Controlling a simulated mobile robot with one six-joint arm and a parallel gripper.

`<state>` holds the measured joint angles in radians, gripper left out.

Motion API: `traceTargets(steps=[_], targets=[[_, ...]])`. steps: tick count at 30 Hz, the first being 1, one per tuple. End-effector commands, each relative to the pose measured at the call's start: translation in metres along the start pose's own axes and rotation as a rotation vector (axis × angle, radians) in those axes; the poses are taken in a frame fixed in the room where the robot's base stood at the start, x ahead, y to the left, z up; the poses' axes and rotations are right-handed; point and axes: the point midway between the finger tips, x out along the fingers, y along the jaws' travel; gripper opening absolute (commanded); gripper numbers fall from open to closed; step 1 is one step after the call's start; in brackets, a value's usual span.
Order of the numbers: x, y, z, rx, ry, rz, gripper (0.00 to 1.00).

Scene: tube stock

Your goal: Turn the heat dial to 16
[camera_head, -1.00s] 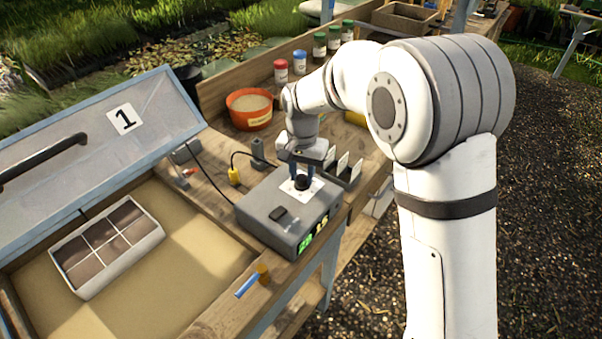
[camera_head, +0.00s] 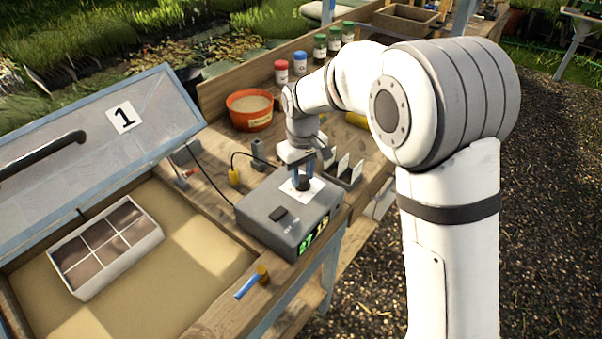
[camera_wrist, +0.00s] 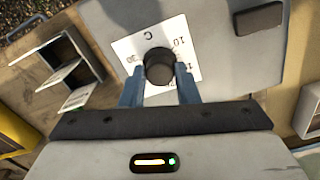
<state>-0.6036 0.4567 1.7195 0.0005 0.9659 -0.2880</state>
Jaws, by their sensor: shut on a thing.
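The heat dial (camera_wrist: 158,66) is a round black knob on a white scale card (camera_wrist: 128,47) marked C, with numbers including 10 and 30. The card is on top of a grey control box (camera_head: 262,216). My gripper (camera_wrist: 159,78) points down over the box with its blue fingers on either side of the dial, shut on it. In the head view my gripper (camera_head: 302,180) hides most of the dial. The lit display (camera_head: 314,235) on the box front shows green and yellowish digits; the right number looks like 15 or 16, too small to be sure.
A cold frame with a raised lid (camera_head: 95,125) marked 1 and a seed tray (camera_head: 108,245) is at left. A label holder (camera_head: 345,172) stands close right of my gripper. An orange pot (camera_head: 249,112) is behind. A blue-handled tool (camera_head: 250,284) lies at the front edge.

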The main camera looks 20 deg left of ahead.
Motion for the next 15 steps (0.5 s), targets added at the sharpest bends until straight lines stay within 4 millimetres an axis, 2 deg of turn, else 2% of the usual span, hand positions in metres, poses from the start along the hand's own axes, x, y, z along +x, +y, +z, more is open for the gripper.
traceTargets(steps=[15], targets=[[-0.0019,0.0015,-0.0013,-0.488,0.005,0.005,0.05]])
